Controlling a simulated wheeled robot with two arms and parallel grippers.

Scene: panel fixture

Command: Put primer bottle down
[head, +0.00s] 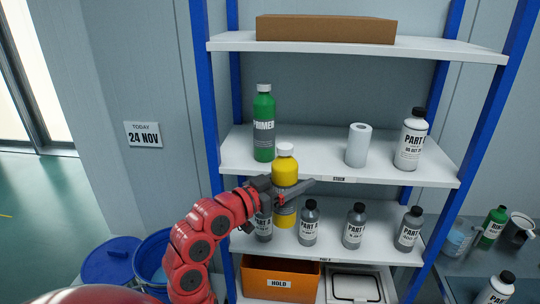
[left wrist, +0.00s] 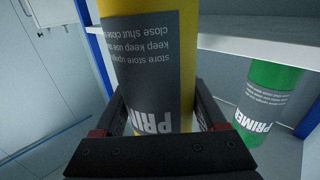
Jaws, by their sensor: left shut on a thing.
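A yellow primer bottle (head: 286,172) with a white cap and a grey label stands upright in my left gripper (head: 296,184), which is shut on its middle. The bottle is in front of the shelf rack, with its base at the height of the lower bottle row; I cannot tell if the base touches anything. In the left wrist view the yellow bottle (left wrist: 152,60) fills the space between the fingers (left wrist: 160,120), its label upside down. A green primer bottle (head: 264,125) stands on the middle shelf, and it also shows in the left wrist view (left wrist: 268,95). My right gripper is out of view.
The middle shelf (head: 310,178) also holds a white roll (head: 358,146) and a white bottle (head: 411,140). Several grey bottles (head: 354,228) stand on the lower shelf (head: 332,248). Below are an orange HOLD bin (head: 280,265) and a white tray (head: 353,288). Blue posts (head: 206,110) flank the rack.

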